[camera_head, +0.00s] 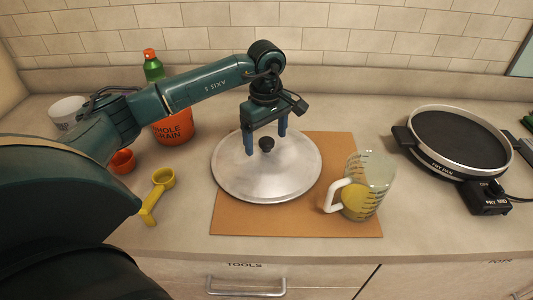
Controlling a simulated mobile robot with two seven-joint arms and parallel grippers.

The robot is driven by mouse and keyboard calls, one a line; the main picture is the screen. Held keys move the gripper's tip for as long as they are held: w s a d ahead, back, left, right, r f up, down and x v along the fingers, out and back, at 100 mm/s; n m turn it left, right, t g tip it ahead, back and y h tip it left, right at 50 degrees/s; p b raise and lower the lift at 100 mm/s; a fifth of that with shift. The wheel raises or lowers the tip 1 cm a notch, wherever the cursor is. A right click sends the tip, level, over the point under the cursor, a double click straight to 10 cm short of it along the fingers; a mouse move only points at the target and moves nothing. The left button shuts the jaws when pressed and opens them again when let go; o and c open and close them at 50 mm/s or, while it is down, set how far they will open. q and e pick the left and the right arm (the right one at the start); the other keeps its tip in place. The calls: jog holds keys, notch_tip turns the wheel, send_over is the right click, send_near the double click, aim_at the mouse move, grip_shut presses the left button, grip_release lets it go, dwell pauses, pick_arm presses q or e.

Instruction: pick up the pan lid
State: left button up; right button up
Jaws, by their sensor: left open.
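The pan lid (266,178) is a round silver dome with a dark knob (266,144) on top. It lies on a brown board (300,222) on the counter. My left gripper (265,141) points down over the lid. Its two blue fingers are open, one on each side of the knob in the picture. I cannot tell how far down the fingers reach or whether they touch the lid. My right gripper is not in view.
A measuring cup (368,187) with yellow contents stands on the board, close right of the lid. An electric fry pan (457,140) is at the right. A yellow scoop (158,194), orange container (174,128), white cup (68,112) and green bottle (153,68) are left.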

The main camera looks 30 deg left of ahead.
pick_arm(q)
jog(key=shift+f, duration=0.85)
jog(key=shift+c, duration=0.2)
jog(key=shift+s+d+f, duration=0.1)
grip_shut()
